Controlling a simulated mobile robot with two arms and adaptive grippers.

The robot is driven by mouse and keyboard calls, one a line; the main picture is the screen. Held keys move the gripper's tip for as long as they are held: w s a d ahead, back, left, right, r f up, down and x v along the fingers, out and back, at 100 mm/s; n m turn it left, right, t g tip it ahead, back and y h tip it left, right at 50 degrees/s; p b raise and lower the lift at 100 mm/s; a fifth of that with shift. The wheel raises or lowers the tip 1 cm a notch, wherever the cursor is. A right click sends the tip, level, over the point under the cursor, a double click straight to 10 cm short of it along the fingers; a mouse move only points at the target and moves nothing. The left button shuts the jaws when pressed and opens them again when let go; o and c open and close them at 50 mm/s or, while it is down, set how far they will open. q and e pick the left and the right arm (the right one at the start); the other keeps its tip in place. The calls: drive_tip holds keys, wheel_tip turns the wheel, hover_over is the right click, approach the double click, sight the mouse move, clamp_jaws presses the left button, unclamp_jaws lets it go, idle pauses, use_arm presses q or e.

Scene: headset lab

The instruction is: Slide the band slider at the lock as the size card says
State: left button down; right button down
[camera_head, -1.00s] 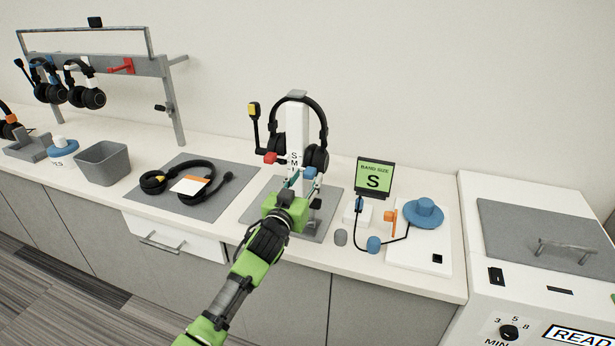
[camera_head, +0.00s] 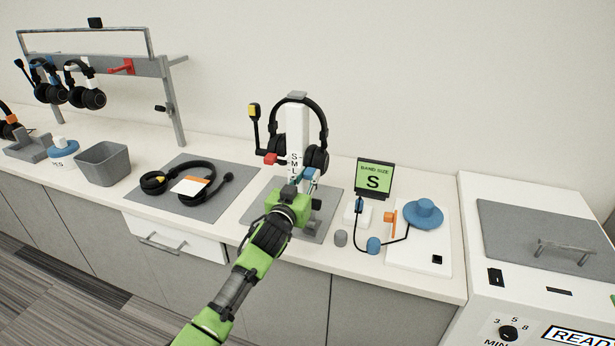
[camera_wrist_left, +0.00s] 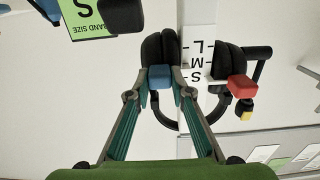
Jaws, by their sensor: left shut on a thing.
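The black headset (camera_head: 320,117) hangs on the white stand post (camera_head: 297,130), which carries S, M and L marks. My left gripper (camera_head: 304,182) is at the post's lower right. The left wrist view shows its two fingers on either side of the blue slider block (camera_wrist_left: 160,77), shut on it. A red block (camera_head: 270,158) sticks out on the post's other side, near the S mark; it also shows in the wrist view (camera_wrist_left: 241,88). I cannot tell exactly which mark the blue block lines up with. The size card (camera_head: 374,176) reads "BAND SIZE S". My right gripper is not in view.
A second headset (camera_head: 186,180) lies on a grey mat at left, beside a grey bin (camera_head: 103,163). Right of the stand are a grey knob (camera_head: 340,238), a cable with blue ends and a white board (camera_head: 405,262) with a blue round piece (camera_head: 424,213).

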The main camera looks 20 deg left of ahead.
sight(314, 158)
use_arm(q)
wheel_tip(314, 158, up, 3)
drive_tip(key=shift+r+p, duration=0.15)
drive_tip(key=shift+p, duration=0.75)
drive_tip(key=c, duration=1.8)
unclamp_jaws()
